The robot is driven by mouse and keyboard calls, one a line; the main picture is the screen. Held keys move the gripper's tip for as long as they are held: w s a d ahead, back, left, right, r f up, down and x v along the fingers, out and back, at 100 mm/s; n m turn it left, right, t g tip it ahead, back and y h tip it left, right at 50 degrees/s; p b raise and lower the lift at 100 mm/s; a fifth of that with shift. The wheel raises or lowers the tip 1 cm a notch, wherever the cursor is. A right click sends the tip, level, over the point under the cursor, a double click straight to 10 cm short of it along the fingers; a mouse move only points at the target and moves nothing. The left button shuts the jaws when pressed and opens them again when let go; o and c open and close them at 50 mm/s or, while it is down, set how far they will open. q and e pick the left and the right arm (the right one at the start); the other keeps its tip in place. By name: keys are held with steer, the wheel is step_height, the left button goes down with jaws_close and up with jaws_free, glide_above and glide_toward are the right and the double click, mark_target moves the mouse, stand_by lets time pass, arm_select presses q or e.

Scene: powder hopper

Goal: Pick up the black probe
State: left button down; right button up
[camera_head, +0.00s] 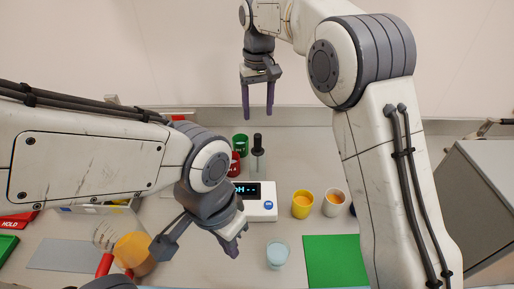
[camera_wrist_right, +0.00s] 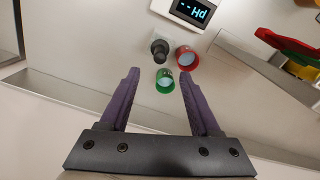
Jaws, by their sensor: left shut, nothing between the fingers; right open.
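The black probe (camera_head: 257,143) stands upright behind the pH meter (camera_head: 262,209), beside the green and red cups. In the right wrist view the probe (camera_wrist_right: 159,47) is seen from above, beyond and between the fingertips, with nothing held. My right gripper (camera_head: 258,114) points down with its purple fingers apart, above and behind the probe; it also shows open in the wrist view (camera_wrist_right: 159,74). My left gripper (camera_head: 235,250) is shut and empty, low in front of the meter, left of a pale blue cup. The left arm hides part of the meter.
A green cup (camera_wrist_right: 165,80) and a red cup (camera_wrist_right: 186,56) stand close to the probe. A yellow cup (camera_head: 302,206), a white cup (camera_head: 334,205) and the pale blue cup (camera_head: 277,257) stand in front. A green mat (camera_head: 330,262) lies at front right.

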mark_target(258, 134)
step_height(258, 134, down, 5)
steer(key=shift+r, duration=0.15)
steer(key=shift+f+p, duration=0.9)
steer(key=shift+f, duration=1.85)
jaws_close()
